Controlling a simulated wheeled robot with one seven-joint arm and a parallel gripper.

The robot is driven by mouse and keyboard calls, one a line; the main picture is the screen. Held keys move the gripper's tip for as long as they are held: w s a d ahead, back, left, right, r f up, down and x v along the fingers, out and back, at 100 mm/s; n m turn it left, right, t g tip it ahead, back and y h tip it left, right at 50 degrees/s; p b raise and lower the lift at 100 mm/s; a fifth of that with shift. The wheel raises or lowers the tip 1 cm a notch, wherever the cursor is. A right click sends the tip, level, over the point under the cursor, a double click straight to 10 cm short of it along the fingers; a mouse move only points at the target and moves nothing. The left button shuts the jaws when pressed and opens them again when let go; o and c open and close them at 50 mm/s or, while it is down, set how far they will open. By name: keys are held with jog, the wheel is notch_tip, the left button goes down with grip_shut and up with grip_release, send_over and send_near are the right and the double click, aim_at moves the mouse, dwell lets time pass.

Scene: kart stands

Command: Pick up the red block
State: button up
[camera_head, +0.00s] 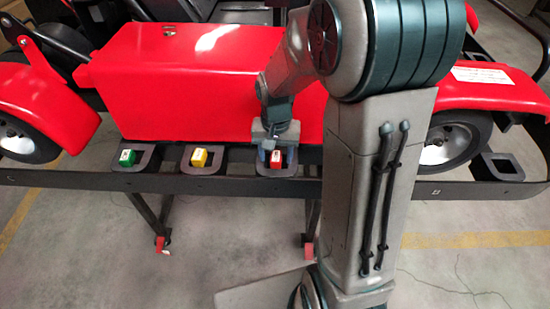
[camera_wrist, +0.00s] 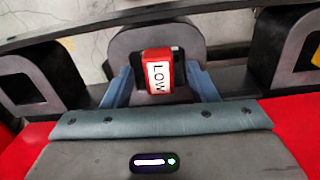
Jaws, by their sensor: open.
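The red block (camera_head: 276,161) sits in a dark holder on the kart's side rail, the rightmost of three blocks in the head view. In the wrist view the red block (camera_wrist: 156,66) shows a white label reading "LOW". My gripper (camera_head: 273,146) is right at it from above. In the wrist view my gripper (camera_wrist: 161,88) is open, with one blue finger on each side of the block. A small gap shows between each finger and the block. The fingertips' depth against the block is hard to tell.
A green block (camera_head: 127,157) and a yellow block (camera_head: 199,158) sit in similar holders to the left. An empty holder (camera_wrist: 24,88) shows in the wrist view. The red kart body (camera_head: 190,95) rises close behind the rail (camera_head: 230,186). Open floor lies in front.

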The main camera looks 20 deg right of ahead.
jog(key=shift+f, duration=0.25)
jog(key=c, duration=1)
jog(key=shift+r, duration=0.1)
jog(key=shift+c, duration=0.2)
